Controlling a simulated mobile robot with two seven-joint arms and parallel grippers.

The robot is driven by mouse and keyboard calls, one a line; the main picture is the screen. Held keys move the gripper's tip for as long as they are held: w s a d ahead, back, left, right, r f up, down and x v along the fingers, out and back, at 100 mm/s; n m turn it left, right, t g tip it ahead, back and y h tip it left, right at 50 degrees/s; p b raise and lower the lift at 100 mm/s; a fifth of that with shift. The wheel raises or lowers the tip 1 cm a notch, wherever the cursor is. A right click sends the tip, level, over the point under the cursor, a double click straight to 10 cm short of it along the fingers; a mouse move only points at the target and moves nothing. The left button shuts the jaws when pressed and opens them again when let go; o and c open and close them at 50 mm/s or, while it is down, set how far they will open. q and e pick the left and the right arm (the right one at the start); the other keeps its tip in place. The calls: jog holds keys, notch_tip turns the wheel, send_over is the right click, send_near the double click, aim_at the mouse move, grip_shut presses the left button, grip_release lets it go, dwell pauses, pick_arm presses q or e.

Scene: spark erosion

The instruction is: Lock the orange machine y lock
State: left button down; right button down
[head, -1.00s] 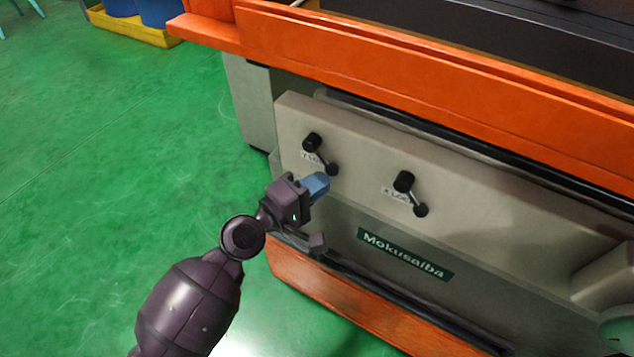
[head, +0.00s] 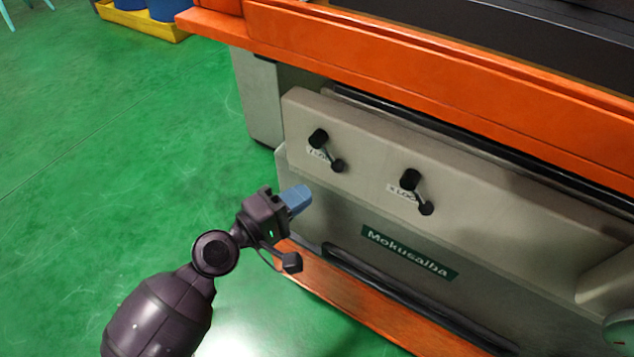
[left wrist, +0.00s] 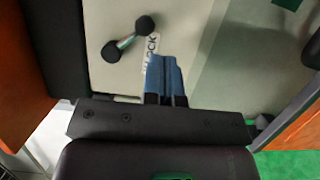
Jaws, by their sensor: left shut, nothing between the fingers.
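The orange machine (head: 420,66) has a grey front panel with two black lever handles. The left lever (head: 327,150), by a partly legible "LOCK" label, is the Y lock. It slants from upper left down to lower right. In the left wrist view the Y lock lever (left wrist: 128,40) lies beside its label, ahead of the fingers. My left gripper (head: 297,198) has blue fingers that are shut and empty. It is below and left of the Y lock lever, apart from it. My right gripper is not in view.
A second lever (head: 417,192), labelled "X LOC..", is to the right on the panel. A green "Mokusaiba" plate (head: 409,252) is below. Open green floor (head: 110,160) lies to the left. A yellow tray (head: 150,28) with blue drums stands behind.

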pick_arm(q)
jog(key=shift+v, duration=2.55)
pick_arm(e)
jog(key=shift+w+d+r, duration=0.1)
